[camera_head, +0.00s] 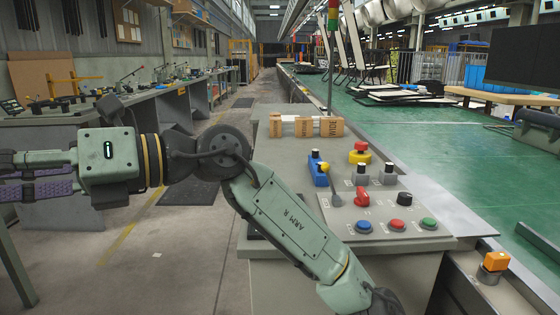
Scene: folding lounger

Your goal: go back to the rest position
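My gripper (36,187) is at the far left of the head view, partly cut off by the picture's edge. Its fingers look purple and dark and point left. Their tips are out of view, so whether it is open or shut is unclear, and I see nothing held in the visible part. My green arm comes up from the lower right, across the front left of the control desk (265,226), and bends left at a dark joint. The gripper is left of the desk, in front of the grey workbench (60,218).
The desk carries a red-topped yellow button (360,153), a blue switch box (318,170), a grey lever (331,190), a red mushroom button (362,196) and wooden blocks (304,127). Tools lie on the workbench. An orange button (496,261) is at lower right. The aisle floor (185,270) is clear.

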